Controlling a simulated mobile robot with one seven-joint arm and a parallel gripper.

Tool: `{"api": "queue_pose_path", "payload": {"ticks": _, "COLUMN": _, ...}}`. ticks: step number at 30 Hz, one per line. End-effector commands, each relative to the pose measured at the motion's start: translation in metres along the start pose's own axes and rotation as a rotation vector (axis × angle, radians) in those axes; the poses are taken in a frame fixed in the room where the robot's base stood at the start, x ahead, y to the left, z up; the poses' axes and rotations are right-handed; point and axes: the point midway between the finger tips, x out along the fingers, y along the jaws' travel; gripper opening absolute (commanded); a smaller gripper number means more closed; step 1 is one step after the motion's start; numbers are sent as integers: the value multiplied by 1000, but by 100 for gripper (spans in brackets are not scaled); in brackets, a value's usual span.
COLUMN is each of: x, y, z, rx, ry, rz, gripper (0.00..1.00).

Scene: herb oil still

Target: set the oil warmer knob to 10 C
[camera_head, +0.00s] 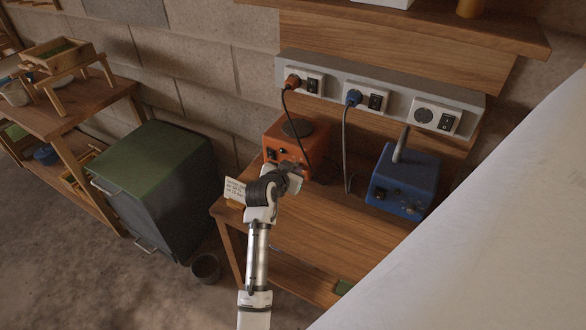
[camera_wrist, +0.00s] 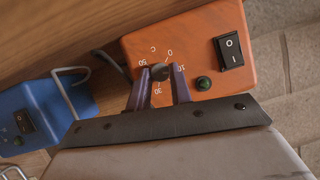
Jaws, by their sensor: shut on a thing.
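The orange box (camera_head: 298,140) with a dark disc on top stands at the back left of the wooden table. In the wrist view its face (camera_wrist: 205,25) carries a dark round knob (camera_wrist: 160,73) with a dial marked 0, 10, 30, 50 and C. My gripper (camera_wrist: 161,78) is shut on the knob, one finger on each side. The knob's pointer is too small to read. In the head view my gripper (camera_head: 288,178) is at the box's front and hides the knob.
A black rocker switch (camera_wrist: 230,51) and green lamp (camera_wrist: 203,83) sit beside the dial. A blue box (camera_head: 405,179) with an upright rod stands to the right. Cables run up to the socket strip (camera_head: 385,100). A pale labelled card (camera_head: 234,190) shows beside my wrist. The table's front is clear.

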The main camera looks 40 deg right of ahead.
Motion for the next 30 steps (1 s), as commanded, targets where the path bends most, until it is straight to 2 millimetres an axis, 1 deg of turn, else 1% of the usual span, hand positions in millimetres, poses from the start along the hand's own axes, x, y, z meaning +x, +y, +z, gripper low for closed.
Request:
{"api": "queue_pose_path", "payload": {"ticks": 6, "x": 0, "y": -2, "z": 0, "rx": -96, "ry": -4, "rz": 44, "gripper": 0}}
{"api": "queue_pose_path", "payload": {"ticks": 12, "x": 0, "y": -2, "z": 0, "rx": -139, "ry": -5, "rz": 64, "gripper": 0}}
{"api": "queue_pose_path", "payload": {"ticks": 26, "x": 0, "y": -2, "z": 0, "rx": -150, "ry": -6, "rz": 70, "gripper": 0}}
{"api": "queue_pose_path", "payload": {"ticks": 27, "x": 0, "y": -2, "z": 0, "rx": -150, "ry": -6, "rz": 70, "gripper": 22}}
{"api": "queue_pose_path", "payload": {"ticks": 30, "x": 0, "y": -2, "z": 0, "rx": -149, "ry": -6, "rz": 70, "gripper": 35}}
